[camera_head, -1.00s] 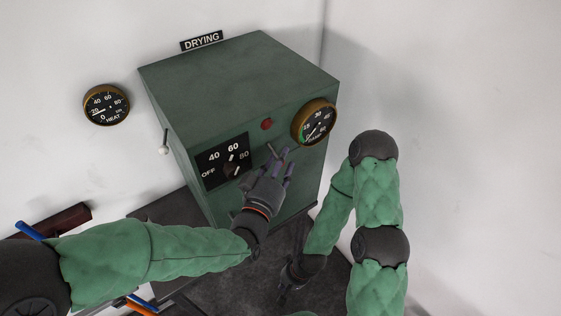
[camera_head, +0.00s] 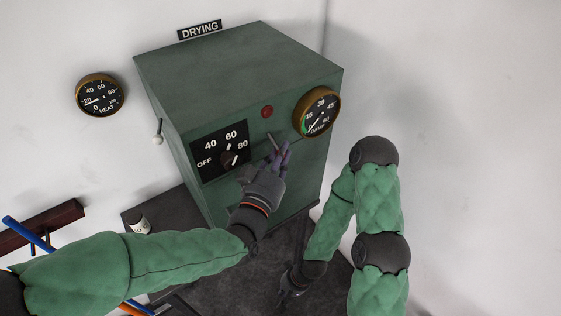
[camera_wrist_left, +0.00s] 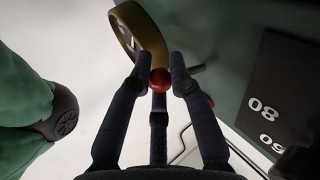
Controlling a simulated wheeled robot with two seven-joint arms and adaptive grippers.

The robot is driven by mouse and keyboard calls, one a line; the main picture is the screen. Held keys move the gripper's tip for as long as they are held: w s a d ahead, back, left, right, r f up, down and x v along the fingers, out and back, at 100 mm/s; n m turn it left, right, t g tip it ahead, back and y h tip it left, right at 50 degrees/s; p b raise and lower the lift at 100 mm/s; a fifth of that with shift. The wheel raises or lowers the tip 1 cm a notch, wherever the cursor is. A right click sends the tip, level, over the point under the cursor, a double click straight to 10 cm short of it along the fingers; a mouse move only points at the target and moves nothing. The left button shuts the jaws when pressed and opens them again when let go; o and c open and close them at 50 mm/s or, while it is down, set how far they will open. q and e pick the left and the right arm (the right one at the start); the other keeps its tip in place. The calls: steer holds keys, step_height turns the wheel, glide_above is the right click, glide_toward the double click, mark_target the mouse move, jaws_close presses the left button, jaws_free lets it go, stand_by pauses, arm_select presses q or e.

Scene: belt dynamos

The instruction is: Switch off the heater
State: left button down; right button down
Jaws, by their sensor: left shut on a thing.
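The green heater cabinet (camera_head: 230,70) stands in the middle under a DRYING sign.
A red lamp (camera_head: 267,112) and a brass-rimmed DAMP gauge (camera_head: 317,111) sit above my left gripper. A HEAT gauge (camera_head: 99,96) is on the wall, needle near 20. A white-knobbed lever (camera_head: 157,140) is on the cabinet's left side.

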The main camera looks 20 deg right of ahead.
arm_select(q)
steer(key=shift+f+b, duration=0.2)
steer(key=shift+b, duration=0.1)
arm_select(e)
steer(key=shift+f, duration=0.6)
arm_select(q)
steer(key=c, duration=1.1)
jaws_free()
steer(key=shift+c, duration=0.2)
steer(key=shift+s+a, duration=0.25)
steer(key=shift+s, duration=0.1)
steer(key=v, duration=1.1)
